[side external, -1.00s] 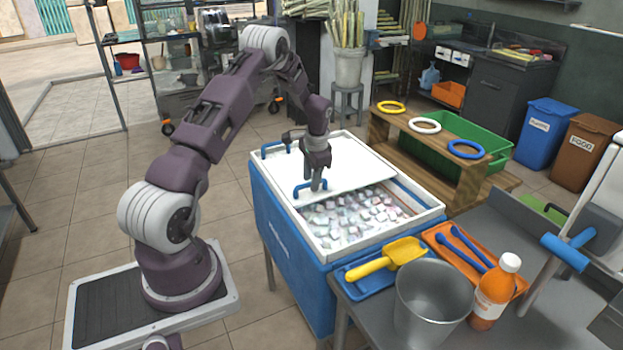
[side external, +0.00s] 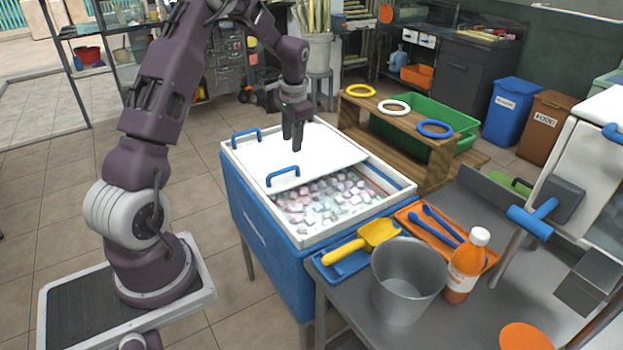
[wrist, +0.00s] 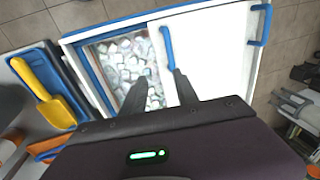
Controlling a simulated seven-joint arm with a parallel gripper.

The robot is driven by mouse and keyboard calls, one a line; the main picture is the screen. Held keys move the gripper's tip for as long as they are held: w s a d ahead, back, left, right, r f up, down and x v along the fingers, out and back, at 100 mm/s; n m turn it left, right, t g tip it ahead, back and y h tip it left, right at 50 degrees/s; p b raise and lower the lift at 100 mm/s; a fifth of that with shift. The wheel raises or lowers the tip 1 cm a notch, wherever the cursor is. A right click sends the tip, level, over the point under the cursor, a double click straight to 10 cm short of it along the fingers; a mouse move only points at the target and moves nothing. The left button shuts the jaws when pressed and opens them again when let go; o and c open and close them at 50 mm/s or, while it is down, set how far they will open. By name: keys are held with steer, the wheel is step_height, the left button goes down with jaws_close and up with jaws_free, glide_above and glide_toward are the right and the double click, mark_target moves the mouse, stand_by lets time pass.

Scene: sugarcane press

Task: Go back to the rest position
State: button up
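My gripper (side external: 292,140) hangs above the ice chest, over its white sliding lid (side external: 330,150), fingers pointing down and apart with nothing between them. In the wrist view my gripper (wrist: 158,88) also shows two spread, empty fingers. The blue-sided ice chest (side external: 258,222) is partly open, with ice cubes (side external: 325,200) showing at its near end. The lid's near blue handle (side external: 283,176) stands free of my fingers; it also shows in the wrist view (wrist: 168,48). A second blue handle (side external: 245,134) is at the far end.
A yellow scoop (side external: 362,240) lies on a blue tray beside the chest. A metal bucket (side external: 405,283) and an orange bottle (side external: 466,268) stand on the grey counter. A wooden stand (side external: 400,130) with coloured rings is behind the chest. Space above the lid is free.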

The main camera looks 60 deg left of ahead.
steer(key=s+d+r+t, duration=0.1)
steer(key=s+d+r, duration=0.3)
steer(key=d+r, duration=0.45)
steer(key=s+d+r+t, duration=0.2)
steer(key=s+d+r, duration=0.2)
steer(key=d+r, duration=0.5)
steer(key=s+d+t+h, duration=0.2)
steer(key=s+d, duration=1)
steer(key=s, duration=0.5)
steer(key=shift+d+f, duration=0.4)
